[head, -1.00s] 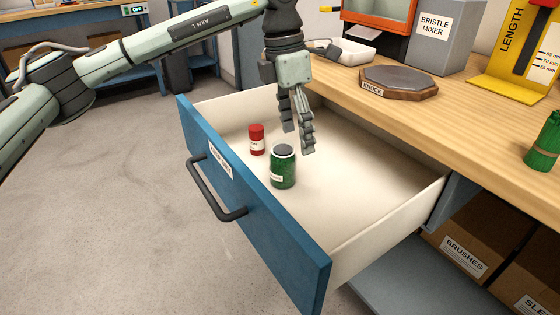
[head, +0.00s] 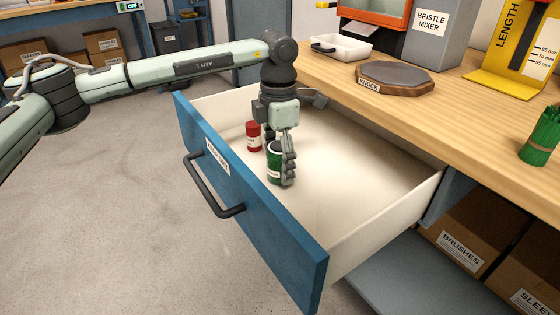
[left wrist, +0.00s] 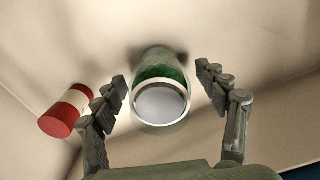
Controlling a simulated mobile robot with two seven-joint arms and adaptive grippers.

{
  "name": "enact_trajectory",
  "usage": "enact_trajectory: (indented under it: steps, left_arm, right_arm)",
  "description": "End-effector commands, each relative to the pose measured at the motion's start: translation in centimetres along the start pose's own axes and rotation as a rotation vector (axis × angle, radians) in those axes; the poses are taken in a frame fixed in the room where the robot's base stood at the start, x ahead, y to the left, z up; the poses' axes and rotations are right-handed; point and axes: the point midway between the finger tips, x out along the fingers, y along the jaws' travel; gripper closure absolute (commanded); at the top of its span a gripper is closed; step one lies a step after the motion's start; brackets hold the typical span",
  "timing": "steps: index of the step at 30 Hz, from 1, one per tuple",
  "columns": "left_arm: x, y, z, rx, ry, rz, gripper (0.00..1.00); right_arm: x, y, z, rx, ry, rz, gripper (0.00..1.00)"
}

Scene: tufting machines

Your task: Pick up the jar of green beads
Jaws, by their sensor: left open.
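The jar of green beads (head: 273,165) stands upright in the open drawer, partly hidden by my left gripper in the head view. My left gripper (head: 284,180) points down at it with its fingers open. In the left wrist view the jar (left wrist: 160,95) shows from above, its pale lid toward the camera. It lies between the two spread fingers of the left gripper (left wrist: 165,88), with a gap on each side. My right gripper is not in view.
A red jar with a white label (head: 253,137) stands close behind and left of the green one. The drawer (head: 345,235) has pale side walls and a blue front with a dark handle (head: 208,190). The wooden bench (head: 450,105) lies to the right.

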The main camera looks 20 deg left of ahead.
Motion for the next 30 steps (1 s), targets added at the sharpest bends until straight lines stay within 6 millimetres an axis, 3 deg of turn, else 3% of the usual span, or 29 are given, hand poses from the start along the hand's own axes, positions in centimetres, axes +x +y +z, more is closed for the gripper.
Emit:
enact_trajectory:
  steps: [2,15,23,30]
  left_arm:
    - [0.0,0.0,0.0,0.0,0.0,0.0,0.32]
    - [-0.1,0.0,0.0,0.0,0.0,-0.001,0.86]
    - [-0.4,0.0,0.1,0.0,-0.002,0.0,0.86]
    - [-4.3,0.0,0.1,0.001,-0.005,0.002,0.86]
  right_arm:
    - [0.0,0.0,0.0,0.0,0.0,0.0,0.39]
    - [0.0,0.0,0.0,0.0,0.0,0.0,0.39]
    - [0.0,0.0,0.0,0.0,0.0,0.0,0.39]
    - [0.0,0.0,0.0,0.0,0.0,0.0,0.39]
